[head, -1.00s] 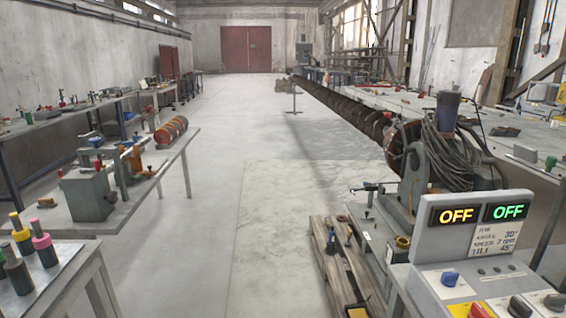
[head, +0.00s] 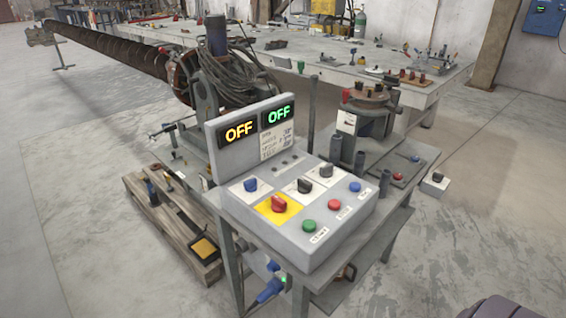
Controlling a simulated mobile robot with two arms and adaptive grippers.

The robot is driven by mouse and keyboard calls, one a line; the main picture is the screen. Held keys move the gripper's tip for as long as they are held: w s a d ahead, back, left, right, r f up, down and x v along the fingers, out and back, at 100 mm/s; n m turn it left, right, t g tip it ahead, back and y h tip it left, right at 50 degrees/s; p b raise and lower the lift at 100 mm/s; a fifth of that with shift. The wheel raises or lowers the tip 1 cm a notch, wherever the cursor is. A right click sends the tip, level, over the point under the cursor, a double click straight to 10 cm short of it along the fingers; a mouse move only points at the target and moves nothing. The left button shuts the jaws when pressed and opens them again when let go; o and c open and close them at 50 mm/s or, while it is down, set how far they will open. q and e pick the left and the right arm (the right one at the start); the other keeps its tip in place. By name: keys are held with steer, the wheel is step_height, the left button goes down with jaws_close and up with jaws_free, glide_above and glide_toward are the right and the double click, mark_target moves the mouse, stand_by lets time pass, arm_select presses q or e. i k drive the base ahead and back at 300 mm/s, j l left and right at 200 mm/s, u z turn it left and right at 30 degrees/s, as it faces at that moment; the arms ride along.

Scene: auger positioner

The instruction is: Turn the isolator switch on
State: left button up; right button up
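A grey control panel (head: 255,222) stands on a metal stand in the middle of the head view. A red rotary knob on a yellow plate (head: 279,203) sits on its sloping face and looks like the isolator switch. Its exact pointer direction is too small to tell. Two displays on the upright back both read OFF, one in orange (head: 239,131) and one in green (head: 278,114). Neither of my grippers is in view.
Blue and black knobs (head: 304,185) and red, green and blue buttons (head: 309,225) share the panel face. A wooden pallet (head: 178,225) lies left of the stand. A bench (head: 378,155) with a round device stands behind right.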

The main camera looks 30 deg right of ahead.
mark_target(278, 205)
steer(key=z, duration=1.1)
